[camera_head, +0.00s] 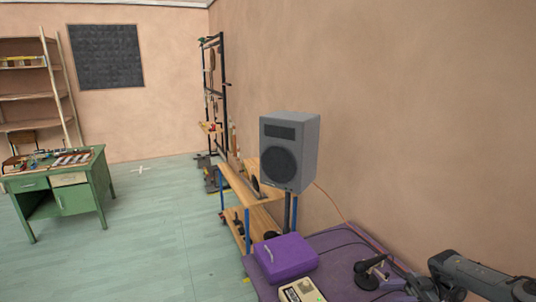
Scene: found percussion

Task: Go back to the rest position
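A grey jointed form at the bottom right looks like my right arm, and its dark end, which seems to be my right gripper (426,288), is over the purple-topped table (340,284). Its fingers are too small and dark to tell whether they are open or shut, and I cannot make out anything held. My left gripper and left arm are out of view.
On the table are a purple box (286,257), a beige device (301,291) and a black stand-like item (370,273) with cables. A grey speaker (289,151) rises behind. A wooden bench (247,191) and a green desk (68,190) stand farther back. The left floor is open.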

